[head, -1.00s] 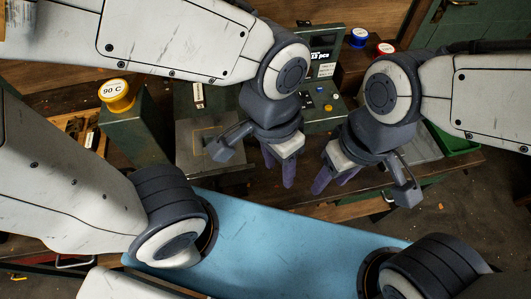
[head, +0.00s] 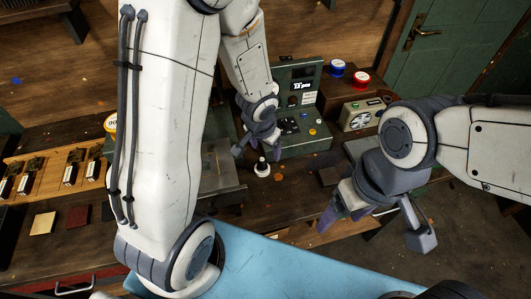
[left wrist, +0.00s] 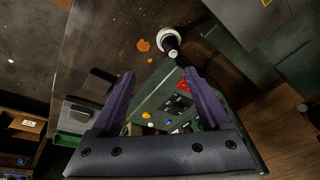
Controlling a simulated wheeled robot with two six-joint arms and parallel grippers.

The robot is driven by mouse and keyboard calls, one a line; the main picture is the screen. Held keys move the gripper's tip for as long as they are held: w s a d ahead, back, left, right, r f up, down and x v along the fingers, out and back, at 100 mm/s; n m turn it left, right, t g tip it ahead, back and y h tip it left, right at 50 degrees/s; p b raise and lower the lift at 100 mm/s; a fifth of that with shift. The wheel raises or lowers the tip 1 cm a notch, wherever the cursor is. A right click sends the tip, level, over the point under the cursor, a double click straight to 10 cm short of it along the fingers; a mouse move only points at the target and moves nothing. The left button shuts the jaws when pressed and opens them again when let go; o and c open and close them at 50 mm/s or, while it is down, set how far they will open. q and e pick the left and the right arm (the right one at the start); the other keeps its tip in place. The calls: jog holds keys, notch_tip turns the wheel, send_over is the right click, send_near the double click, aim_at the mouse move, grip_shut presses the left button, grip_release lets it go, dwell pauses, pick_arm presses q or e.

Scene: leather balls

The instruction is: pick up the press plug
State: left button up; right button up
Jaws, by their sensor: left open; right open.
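What looks like the press plug, a small white-based piece with a dark stem and a light tip (head: 262,168), stands on the dark bench in front of the green control box. In the left wrist view the plug (left wrist: 171,42) is just beyond the fingertips, nearer the right finger. My right gripper (head: 346,214) is open and empty in front of the bench at the right.
The green control box (head: 305,140) with buttons and a screen stands close behind the plug. A grey metal plate (head: 218,178) lies to its left. A blue surface (head: 270,262) is in front.

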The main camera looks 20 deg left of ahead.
aim_at(261, 160)
pick_arm(q)
jog(key=shift+n+h, duration=0.4)
jog(key=f+b, duration=0.1)
jog(key=f, duration=0.1)
jog(key=w+a+f+b, duration=0.1)
jog(key=f, duration=0.2)
jog(key=w+a+f+b, duration=0.1)
jog(key=f, duration=0.2)
jog(key=shift+w+a+f, duration=0.15)
jog(key=shift+w+a, duration=0.1)
jog(key=shift+b+x, duration=1.3)
jog(key=shift+x, duration=1.45)
jog(key=shift+w+a, duration=0.15)
jog(key=shift+a, duration=0.05)
grip_shut()
